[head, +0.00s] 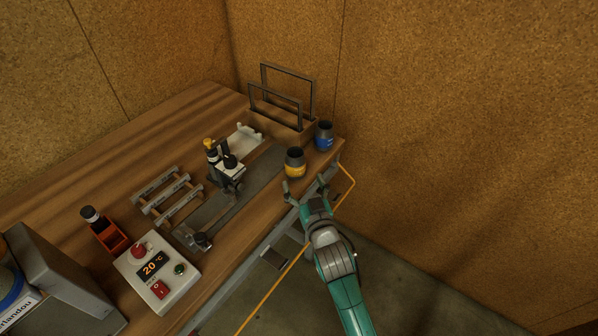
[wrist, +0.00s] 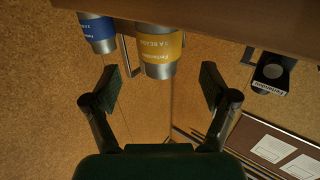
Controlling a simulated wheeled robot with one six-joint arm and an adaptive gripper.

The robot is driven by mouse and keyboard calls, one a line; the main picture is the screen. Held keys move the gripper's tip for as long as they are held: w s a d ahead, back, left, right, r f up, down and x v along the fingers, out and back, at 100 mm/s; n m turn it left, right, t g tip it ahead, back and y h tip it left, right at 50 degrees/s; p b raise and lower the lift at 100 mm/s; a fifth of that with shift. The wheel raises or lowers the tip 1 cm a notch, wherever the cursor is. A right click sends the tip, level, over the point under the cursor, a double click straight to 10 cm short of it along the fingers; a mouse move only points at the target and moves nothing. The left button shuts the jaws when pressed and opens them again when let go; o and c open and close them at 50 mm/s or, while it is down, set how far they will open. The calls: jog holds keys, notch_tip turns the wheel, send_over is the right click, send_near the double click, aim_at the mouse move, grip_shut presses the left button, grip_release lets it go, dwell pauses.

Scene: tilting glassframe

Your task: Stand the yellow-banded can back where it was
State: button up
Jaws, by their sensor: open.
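The yellow-banded can (head: 294,162) stands upright near the front right edge of the wooden table. My gripper (head: 306,187) is open and empty just in front of it, at the table edge, with its fingers pointing toward the can. In the wrist view, which is upside down, the yellow-banded can (wrist: 160,48) shows beyond the fingertips, and my gripper (wrist: 163,85) has nothing between its fingers. I cannot tell exactly how wide the gap to the can is.
A blue-banded can (head: 324,136) stands behind and right of the yellow one, near the table corner. A wooden holder with dark frames (head: 285,123) is behind them. A grey rail with a black-and-white device (head: 229,171) lies to the left. A control box (head: 156,272) sits further left.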

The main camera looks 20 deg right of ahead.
jog(key=shift+s, duration=2.8)
jog(key=s+f+g, duration=0.1)
jog(key=s+f, duration=0.2)
jog(key=s, duration=0.8)
jog(key=s+f+g, duration=0.1)
jog(key=s+f, duration=0.3)
jog(key=s, duration=0.7)
jog(key=s+r, duration=0.2)
jog(key=s, duration=0.7)
jog(key=s+r+g, duration=0.1)
jog(key=s+r, duration=0.2)
jog(key=s, duration=0.7)
jog(key=shift+s+d+r+y, duration=0.15)
jog(key=shift+d+y, duration=0.15)
jog(key=shift+d, duration=0.15)
